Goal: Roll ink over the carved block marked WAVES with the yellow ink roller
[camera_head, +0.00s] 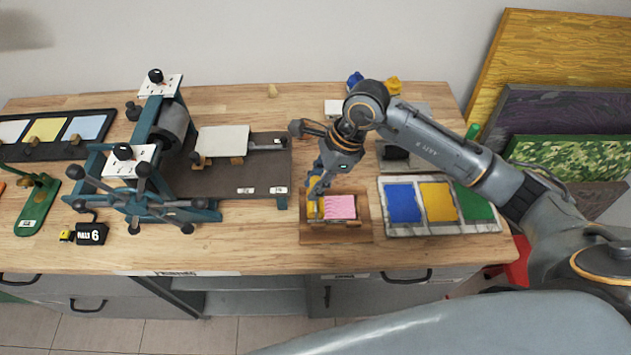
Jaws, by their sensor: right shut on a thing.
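My right gripper (316,188) reaches down from the right arm and is shut on the yellow ink roller (314,208). The roller is at the left edge of a pink carved block (342,207). I cannot tell whether the roller touches the block's face. The block lies in a brown wooden tray (337,235) near the bench's front edge. Its marking is too small to read, so I cannot confirm WAVES. The gripper and roller hide the block's left end. My left gripper is not in view.
An ink slab (441,229) with blue, yellow and green patches lies right of the wooden tray. A printing press (175,125) with handles stands left. A blue roller (355,80) and another yellow one (393,86) are at the back. Bare bench (257,250) shows left of the tray.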

